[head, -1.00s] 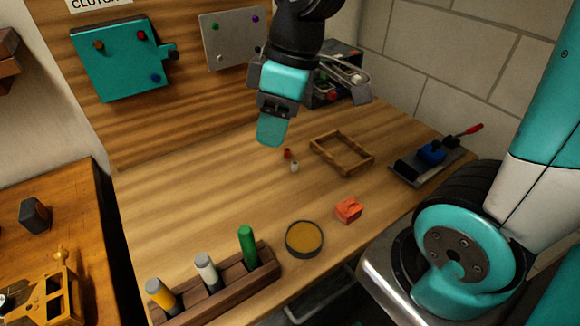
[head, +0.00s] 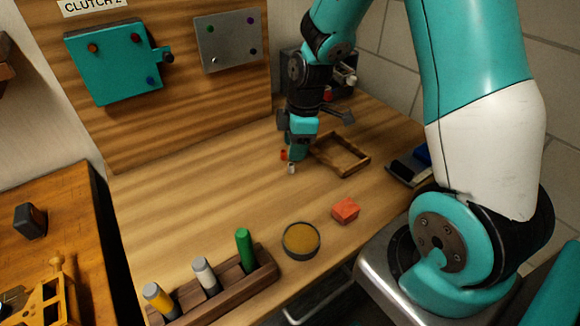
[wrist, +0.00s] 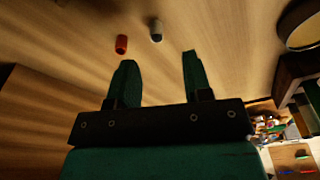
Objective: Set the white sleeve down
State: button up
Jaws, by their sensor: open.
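The white sleeve (head: 291,169) is a small pale cylinder standing on the wooden bench. It also shows in the wrist view (wrist: 156,30), near the top, with a darker grey side. A small red sleeve (head: 283,154) stands close beside it, to its left in the wrist view (wrist: 121,44). My gripper (head: 297,154) is low over the bench, just behind the white sleeve in the head view. In the wrist view its two green fingers (wrist: 159,60) are apart with nothing between them. The white sleeve lies beyond the fingertips, apart from them.
An open wooden frame (head: 356,167) lies just right of my gripper. An orange-red block (head: 345,210), a round dish (head: 301,240) and a rack (head: 230,285) of coloured cylinders stand nearer the front. A dark box (head: 345,85) is behind. The bench left of the sleeves is clear.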

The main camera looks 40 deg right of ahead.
aim_at(290, 172)
jog(key=shift+w+a+f+p, duration=0.15)
jog(key=shift+f+p, duration=0.2)
jog(key=shift+f, duration=1.15)
jog(key=shift+w+a+f+p, duration=0.15)
jog(key=shift+f+p, duration=0.15)
jog(key=shift+f, duration=1.2)
jog(key=shift+d, duration=0.1)
jog(key=shift+c, duration=0.4)
grip_shut()
